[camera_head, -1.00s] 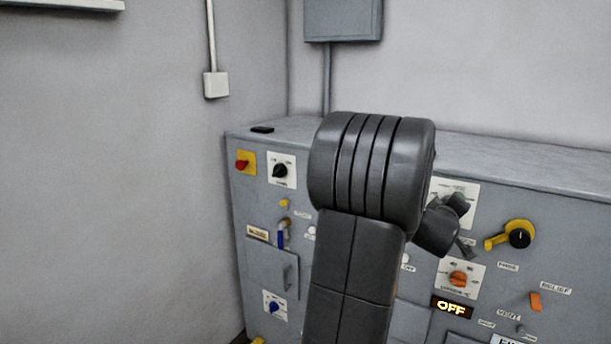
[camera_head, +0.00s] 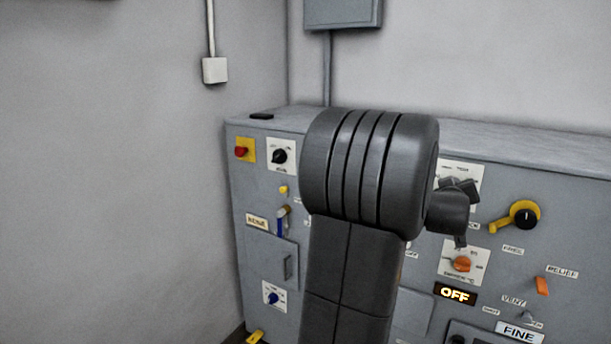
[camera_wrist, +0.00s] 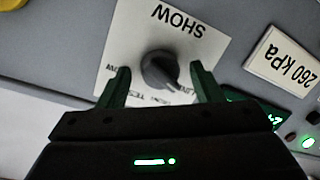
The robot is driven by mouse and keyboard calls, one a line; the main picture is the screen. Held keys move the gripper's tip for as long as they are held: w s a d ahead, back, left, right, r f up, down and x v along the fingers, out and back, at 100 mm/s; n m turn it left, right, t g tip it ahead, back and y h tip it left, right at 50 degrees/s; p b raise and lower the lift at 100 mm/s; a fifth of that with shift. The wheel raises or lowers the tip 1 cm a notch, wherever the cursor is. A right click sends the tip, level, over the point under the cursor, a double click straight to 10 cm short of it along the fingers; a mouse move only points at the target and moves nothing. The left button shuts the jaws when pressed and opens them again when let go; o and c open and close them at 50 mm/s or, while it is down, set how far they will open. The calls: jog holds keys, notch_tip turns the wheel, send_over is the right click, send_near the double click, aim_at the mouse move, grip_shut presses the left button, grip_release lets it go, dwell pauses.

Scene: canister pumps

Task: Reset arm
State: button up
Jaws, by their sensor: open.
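In the wrist view, my gripper (camera_wrist: 159,67) is open, with one green finger on each side of a dark round knob (camera_wrist: 160,70). The knob sits on a white plate (camera_wrist: 190,22) whose word SHOW appears upside down. Nothing is seen clamped between the fingers, and whether they touch the knob cannot be told. In the head view, my bent arm rises in front of the grey control cabinet (camera_head: 560,160). My wrist end is at the cabinet's front, before a white plate (camera_head: 461,171), and hides part of it. The fingertips are not clear there.
Right of my wrist is a yellow-handled black knob (camera_head: 522,215). Below are an orange knob (camera_head: 461,264), a lit OFF display (camera_head: 455,294) and an orange relief lever (camera_head: 541,286). A red knob (camera_head: 241,151) is at left. A 260 kPa label (camera_wrist: 285,62) shows beside my gripper.

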jog(key=shift+m+t+p, duration=0.3)
jog(key=shift+m+p, duration=1.2)
jog(key=shift+p, duration=0.55)
